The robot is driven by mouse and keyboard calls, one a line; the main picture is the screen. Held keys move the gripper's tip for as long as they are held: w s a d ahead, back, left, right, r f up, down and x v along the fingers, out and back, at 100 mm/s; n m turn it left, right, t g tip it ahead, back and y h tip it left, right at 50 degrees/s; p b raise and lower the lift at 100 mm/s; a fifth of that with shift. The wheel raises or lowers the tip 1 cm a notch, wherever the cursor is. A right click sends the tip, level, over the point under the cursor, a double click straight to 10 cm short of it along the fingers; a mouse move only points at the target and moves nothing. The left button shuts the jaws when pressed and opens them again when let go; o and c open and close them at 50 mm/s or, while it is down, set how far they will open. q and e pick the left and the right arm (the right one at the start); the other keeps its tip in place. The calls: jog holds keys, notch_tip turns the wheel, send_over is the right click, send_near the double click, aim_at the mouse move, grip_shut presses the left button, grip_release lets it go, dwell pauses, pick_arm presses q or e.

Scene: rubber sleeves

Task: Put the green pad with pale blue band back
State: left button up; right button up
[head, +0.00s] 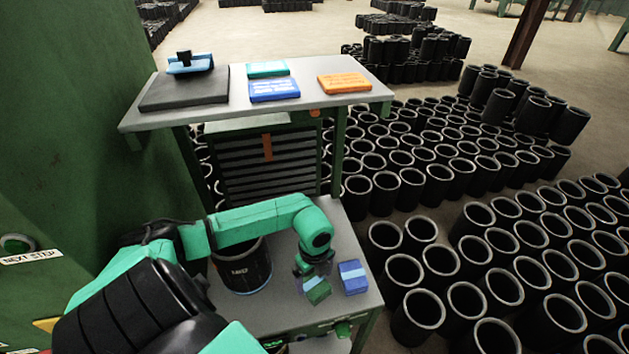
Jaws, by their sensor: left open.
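The green pad with a pale blue band (319,294) is on the lower grey tabletop (345,239), near its front right. My left gripper (314,280) is open, right above and at this pad, with its fingers close around or beside it. I cannot tell whether they touch it. The gripper hides part of the pad. A blue pad with a paler band (352,278) lies just to the right. On the upper shelf (310,97) lie a green mat (267,69), a blue mat (274,91) and an orange mat (344,83). My right gripper is not in view.
A black sleeve (243,275) stands on the lower tabletop left of the gripper, partly behind my arm. A dark slab (180,92) with a blue and black tool (190,64) is on the upper shelf. Many black sleeves (404,272) crowd the floor at right.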

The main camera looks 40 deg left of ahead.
aim_at(315, 284)
pick_arm(q)
notch_tip(315, 284, up, 9)
jog(key=p, duration=0.5)
jog(key=shift+p, duration=0.35)
jog(key=shift+d+r, duration=0.1)
